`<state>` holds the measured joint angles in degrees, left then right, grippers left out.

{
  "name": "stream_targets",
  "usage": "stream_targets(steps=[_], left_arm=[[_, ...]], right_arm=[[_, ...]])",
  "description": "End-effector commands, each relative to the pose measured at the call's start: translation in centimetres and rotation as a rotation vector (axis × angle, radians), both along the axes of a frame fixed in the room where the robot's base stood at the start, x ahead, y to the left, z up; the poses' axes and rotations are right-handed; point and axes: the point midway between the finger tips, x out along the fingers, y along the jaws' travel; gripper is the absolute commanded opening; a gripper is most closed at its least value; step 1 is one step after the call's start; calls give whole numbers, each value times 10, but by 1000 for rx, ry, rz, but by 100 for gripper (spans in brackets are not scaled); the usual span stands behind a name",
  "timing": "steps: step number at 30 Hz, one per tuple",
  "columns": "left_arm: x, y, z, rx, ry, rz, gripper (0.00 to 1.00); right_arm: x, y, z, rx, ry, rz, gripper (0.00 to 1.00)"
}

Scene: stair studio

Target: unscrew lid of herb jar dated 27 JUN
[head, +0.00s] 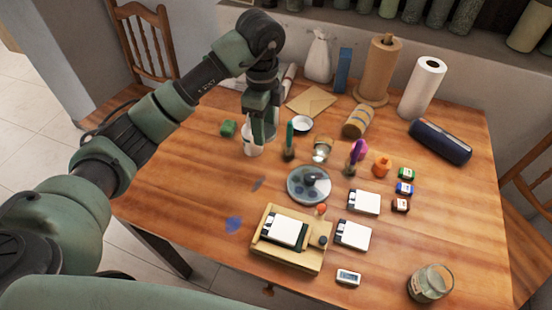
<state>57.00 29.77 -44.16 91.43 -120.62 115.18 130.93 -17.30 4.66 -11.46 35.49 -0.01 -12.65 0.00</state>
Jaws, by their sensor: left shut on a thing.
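My left gripper (262,112) reaches down at the back left of the table and is shut on what looks like a clear glass jar (272,130). The fingers and a white cup-like thing (253,143) hide much of it. I cannot tell whether a lid is on it, and no date can be read. Another glass jar (430,284) with a small label stands at the front right corner; its label is too small to read. A round white-rimmed dish or lid (302,125) lies just right of the gripper. My right gripper is not in view.
Several herb jars (465,15) line the back shelf. The table's left side is mostly clear.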

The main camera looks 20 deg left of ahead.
Motion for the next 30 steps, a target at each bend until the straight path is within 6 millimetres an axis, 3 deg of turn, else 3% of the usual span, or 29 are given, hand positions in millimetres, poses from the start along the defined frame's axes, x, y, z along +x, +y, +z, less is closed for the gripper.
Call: stream_targets(steps=[1, 9, 17, 24, 30], left_arm=[[-1, -2, -20, -4, 6, 0, 2], [-1, 0, -78, 1, 3, -1, 2], [0, 0, -100, 1, 0, -2, 2], [0, 0, -133, 0, 1, -2, 2], [0, 0, -137, 0, -1, -3, 2]], right_arm=[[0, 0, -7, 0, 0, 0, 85], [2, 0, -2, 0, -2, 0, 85], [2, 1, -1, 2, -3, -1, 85], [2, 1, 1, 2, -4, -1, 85], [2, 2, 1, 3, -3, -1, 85]])
